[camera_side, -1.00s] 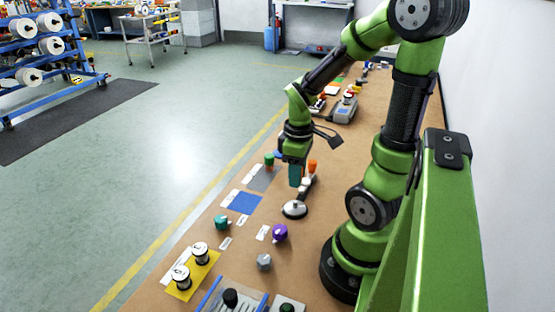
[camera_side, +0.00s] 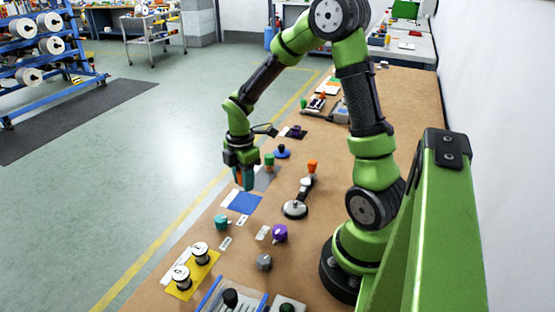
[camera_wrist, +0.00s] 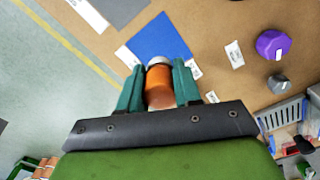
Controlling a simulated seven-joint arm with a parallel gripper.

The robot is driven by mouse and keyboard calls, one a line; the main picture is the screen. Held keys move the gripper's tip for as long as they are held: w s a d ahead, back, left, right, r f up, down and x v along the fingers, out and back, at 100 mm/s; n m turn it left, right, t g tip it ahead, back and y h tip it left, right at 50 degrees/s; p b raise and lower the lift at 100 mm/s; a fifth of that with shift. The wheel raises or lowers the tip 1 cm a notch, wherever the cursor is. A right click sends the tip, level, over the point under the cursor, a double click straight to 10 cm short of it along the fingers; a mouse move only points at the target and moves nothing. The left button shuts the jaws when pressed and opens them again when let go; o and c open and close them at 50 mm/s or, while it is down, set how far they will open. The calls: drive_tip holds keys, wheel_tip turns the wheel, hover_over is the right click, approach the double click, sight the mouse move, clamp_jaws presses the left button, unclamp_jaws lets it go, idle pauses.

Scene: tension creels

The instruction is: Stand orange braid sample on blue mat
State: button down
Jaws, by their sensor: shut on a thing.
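My gripper (camera_side: 243,183) hangs above the far edge of the blue mat (camera_side: 244,204) in the side view. In the wrist view, its teal fingers (camera_wrist: 159,68) are shut on the orange braid sample (camera_wrist: 160,88), an orange cylinder with a pale grey end. The sample is between the fingers, and the blue mat (camera_wrist: 160,37) shows just beyond it. The bare part of the mat in sight is empty. In the side view the sample is mostly hidden by the fingers, and I cannot tell the exact gap to the mat.
A green-topped piece (camera_side: 269,159) stands by a grey mat (camera_side: 267,178) behind the gripper. A stand with an orange top (camera_side: 313,167) is to the right. White labels lie beside the mats.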

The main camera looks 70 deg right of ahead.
sight(246, 202)
drive_tip(key=shift+f, duration=2.4)
drive_tip(key=shift+f, duration=0.15)
drive_tip(key=c, duration=0.8)
unclamp_jaws()
wheel_tip(246, 202, up, 12)
drive_tip(key=shift+s+a+r+m+t+y, duration=0.35)
drive_tip(key=shift+s+a+r+m+t, duration=1.05)
drive_tip(key=shift+a+r+m, duration=1.05)
drive_tip(key=shift+s+a+r+m+t+y, duration=0.3)
drive_tip(key=shift+s+a+r+m+t, duration=0.7)
drive_tip(key=shift+s+a+r+m, duration=1.55)
drive_tip(key=shift+s+a+r+m+t+y, duration=0.35)
drive_tip(key=shift+s+a+r+m+t, duration=0.7)
drive_tip(key=shift+a+m, duration=1.6)
